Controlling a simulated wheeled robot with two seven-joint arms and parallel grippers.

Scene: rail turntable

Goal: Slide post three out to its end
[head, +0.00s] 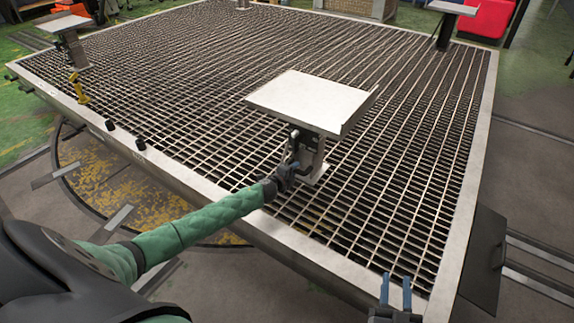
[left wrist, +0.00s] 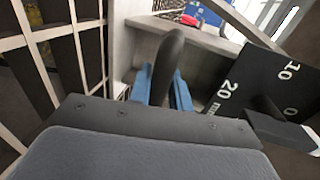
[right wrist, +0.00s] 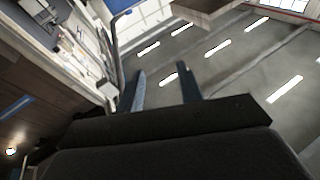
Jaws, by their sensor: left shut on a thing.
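The nearest post (head: 312,160) stands on the grating with a pale flat plate (head: 310,102) on top. No number shows on it, so I cannot tell which post is post three. My left gripper (head: 287,177) is at the near side of this post, below the plate. In the left wrist view its blue fingers (left wrist: 163,90) are shut on a dark rounded handle (left wrist: 172,52). A black scale plate (left wrist: 255,85) with white marks 0, 10 and 20 mm is beside it. My right gripper (head: 396,290) is open and empty near the front edge, also in the right wrist view (right wrist: 160,88).
The grating (head: 400,150) has a pale metal rim (head: 475,165). Other plate-topped posts stand at the far left (head: 66,24) and far right (head: 452,8). A yellow piece (head: 79,90) is near the left rim. The grating right of the nearest post is clear.

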